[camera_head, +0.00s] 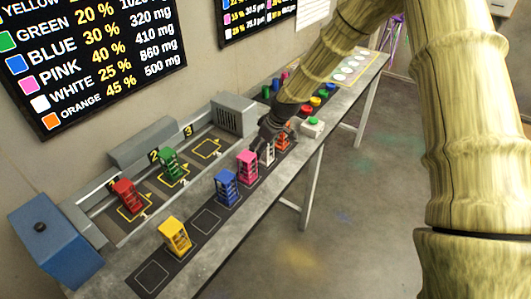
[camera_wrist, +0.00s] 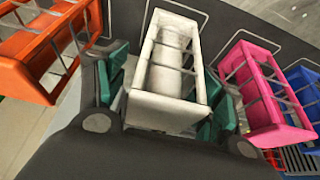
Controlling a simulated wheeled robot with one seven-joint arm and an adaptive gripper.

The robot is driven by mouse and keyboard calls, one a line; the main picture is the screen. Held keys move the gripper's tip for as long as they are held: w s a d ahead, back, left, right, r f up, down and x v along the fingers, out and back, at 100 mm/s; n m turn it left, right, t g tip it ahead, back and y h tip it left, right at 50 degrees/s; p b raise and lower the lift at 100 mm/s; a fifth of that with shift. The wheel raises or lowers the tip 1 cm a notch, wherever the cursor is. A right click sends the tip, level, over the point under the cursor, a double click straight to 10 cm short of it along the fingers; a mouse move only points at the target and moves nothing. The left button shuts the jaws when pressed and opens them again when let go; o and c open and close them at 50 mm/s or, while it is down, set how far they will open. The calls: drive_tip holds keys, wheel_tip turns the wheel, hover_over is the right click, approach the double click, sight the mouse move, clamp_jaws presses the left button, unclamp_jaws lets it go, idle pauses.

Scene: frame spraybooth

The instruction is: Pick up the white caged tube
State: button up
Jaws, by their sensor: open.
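The white caged tube (camera_wrist: 165,70) is a white open frame with a pale cylinder inside. In the wrist view it lies between the two green-padded fingers of my gripper (camera_wrist: 165,105). The fingers are open, one on each side of the frame; I cannot tell whether either pad touches it. In the head view the white caged tube (camera_head: 268,154) stands on the dark strip of the table, partly hidden by my gripper (camera_head: 266,142), which is above and around it.
A pink caged tube (camera_wrist: 265,90) stands close on one side and an orange one (camera_wrist: 40,45) on the other. Blue (camera_head: 227,186) and yellow (camera_head: 174,235) ones stand nearer. Red (camera_head: 127,196) and green (camera_head: 170,164) ones stand in the booth tray.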

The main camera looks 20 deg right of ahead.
drive_tip(key=shift+r, duration=0.1)
drive_tip(key=c, duration=1.3)
